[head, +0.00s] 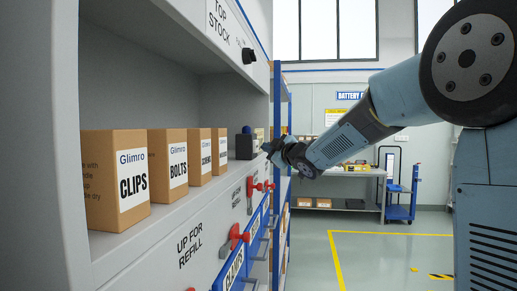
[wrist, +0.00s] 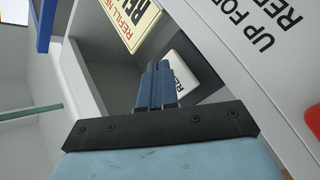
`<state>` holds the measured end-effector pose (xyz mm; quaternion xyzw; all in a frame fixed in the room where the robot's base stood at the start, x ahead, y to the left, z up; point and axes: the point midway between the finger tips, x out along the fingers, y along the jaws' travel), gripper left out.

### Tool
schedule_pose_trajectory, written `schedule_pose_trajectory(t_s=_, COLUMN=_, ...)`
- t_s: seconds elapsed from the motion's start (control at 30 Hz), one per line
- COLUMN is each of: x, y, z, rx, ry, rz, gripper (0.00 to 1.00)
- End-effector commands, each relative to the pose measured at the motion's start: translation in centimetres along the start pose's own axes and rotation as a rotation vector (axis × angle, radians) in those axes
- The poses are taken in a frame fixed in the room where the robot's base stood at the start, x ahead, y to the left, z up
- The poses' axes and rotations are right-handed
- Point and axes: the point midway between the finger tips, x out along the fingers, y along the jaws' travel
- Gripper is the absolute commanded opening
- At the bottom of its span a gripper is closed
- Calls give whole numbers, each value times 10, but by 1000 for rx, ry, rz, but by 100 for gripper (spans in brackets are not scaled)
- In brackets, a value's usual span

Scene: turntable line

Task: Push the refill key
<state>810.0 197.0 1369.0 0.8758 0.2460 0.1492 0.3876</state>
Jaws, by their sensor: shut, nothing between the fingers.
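A white block with black lettering beginning "RE" (wrist: 187,62), which looks like the refill key, shows in the wrist view just beyond and right of my fingertips. My gripper (wrist: 157,68) is shut and empty, its blue fingers side by side. The fingers overlap the block's left edge in the picture; I cannot tell whether they touch it. In the head view my gripper (head: 268,147) is at the far end of the shelf, beside a dark box with a blue top (head: 245,144). The key cannot be made out there.
A yellow sign reading "REFILL N..." (wrist: 130,20) stands close to my fingers. Cardboard boxes, with CLIPS (head: 115,180) nearest, line the shelf (head: 125,240). Red levers (head: 236,236) stick out from the shelf front below. The floor to the right is open.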

Motion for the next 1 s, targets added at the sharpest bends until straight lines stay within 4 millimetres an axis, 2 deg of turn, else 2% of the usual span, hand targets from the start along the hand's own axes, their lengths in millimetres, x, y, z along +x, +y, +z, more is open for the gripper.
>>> schedule_pose_trajectory(t_s=1.0, x=5, y=-2, z=-5, rx=0, ry=1, rz=0, gripper=0)
